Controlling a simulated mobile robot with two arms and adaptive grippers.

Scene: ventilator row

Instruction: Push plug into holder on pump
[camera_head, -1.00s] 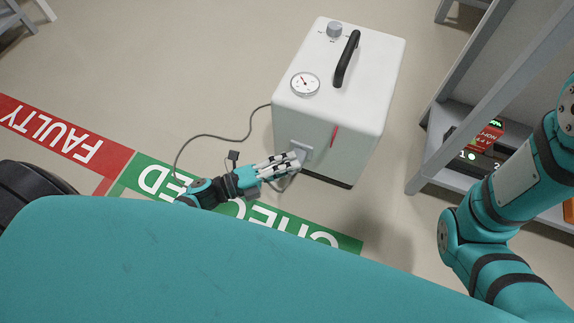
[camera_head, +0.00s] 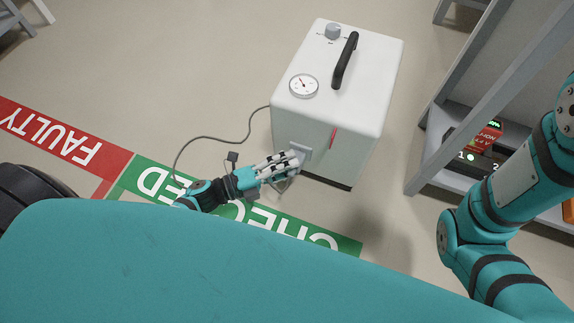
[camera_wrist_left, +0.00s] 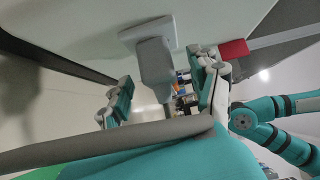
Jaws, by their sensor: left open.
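The white pump (camera_head: 352,75) stands upright on the floor. Its pale holder plate (camera_head: 304,152) is low on the left side. In the left wrist view the holder (camera_wrist_left: 148,32) has a grey plug (camera_wrist_left: 155,68) set against it. The plug looks in line with the holder, but I cannot tell how deep it sits. My left gripper (camera_head: 290,161) is at the holder. In the wrist view its open fingers (camera_wrist_left: 160,95) are on both sides of the plug, with gaps visible. A grey cable (camera_wrist_left: 110,143) crosses below the plug. My right arm shows at the right, its gripper outside the picture.
A grey shelf (camera_head: 428,178) with boxed devices stands right of the pump. The pump's black handle (camera_head: 346,60) is on top. A green floor marking (camera_head: 345,244) and a red one (camera_head: 110,160) lie at the left. The floor left of the pump is mostly clear.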

